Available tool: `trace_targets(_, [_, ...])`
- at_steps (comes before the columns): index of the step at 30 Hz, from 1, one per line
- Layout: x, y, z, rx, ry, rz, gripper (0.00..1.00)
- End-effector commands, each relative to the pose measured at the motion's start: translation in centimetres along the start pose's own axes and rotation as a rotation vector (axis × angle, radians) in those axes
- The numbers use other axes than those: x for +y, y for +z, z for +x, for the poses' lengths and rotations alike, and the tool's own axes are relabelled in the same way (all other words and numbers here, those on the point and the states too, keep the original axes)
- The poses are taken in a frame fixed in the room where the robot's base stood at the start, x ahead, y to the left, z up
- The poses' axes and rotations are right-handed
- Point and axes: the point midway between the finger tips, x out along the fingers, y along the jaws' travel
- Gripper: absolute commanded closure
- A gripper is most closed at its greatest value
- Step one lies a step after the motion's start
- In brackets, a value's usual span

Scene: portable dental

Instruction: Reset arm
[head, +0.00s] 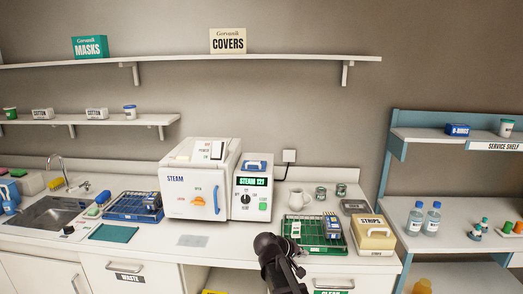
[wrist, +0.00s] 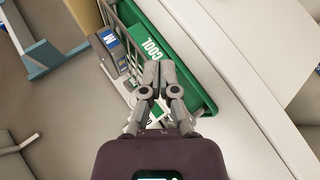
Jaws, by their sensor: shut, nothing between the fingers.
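My arm rises at the bottom centre of the head view, in front of the counter; its fingertips cannot be made out there. In the wrist view my gripper (wrist: 152,75) is shut with its fingertips together and nothing between them. It shows over the green tray (wrist: 205,98), which holds a wire rack with a blue-and-white box and other packs. The same green tray (head: 290,240) stands on the counter to the right of the steam sterilizer (head: 195,180) in the head view.
A beige STRIPS box (head: 373,232) stands right of the green tray. A blue tray (head: 122,216) and a sink (head: 45,214) are at left. A service shelf (head: 460,192) with bottles is at right.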

Motion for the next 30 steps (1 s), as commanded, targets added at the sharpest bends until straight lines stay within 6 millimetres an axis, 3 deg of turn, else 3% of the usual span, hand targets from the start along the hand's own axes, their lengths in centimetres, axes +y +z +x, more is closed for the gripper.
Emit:
trace_targets(1, [0.3,2.1,0.1,-0.032,-0.055,0.027,1.0])
trace_targets(3, [0.0,4.2,0.4,-0.073,-0.136,0.063,1.0])
trace_targets(8, [-0.9,8.6,0.3,-0.16,-0.322,0.142,1.0])
trace_targets(15, [-2.2,14.3,-1.6,-0.271,-0.604,0.254,1.0])
trace_targets(21, [-3.0,17.2,-3.8,-0.328,-0.793,0.322,1.0])
trace_targets(30, [-3.1,18.4,-4.5,-0.35,-0.886,0.352,1.0])
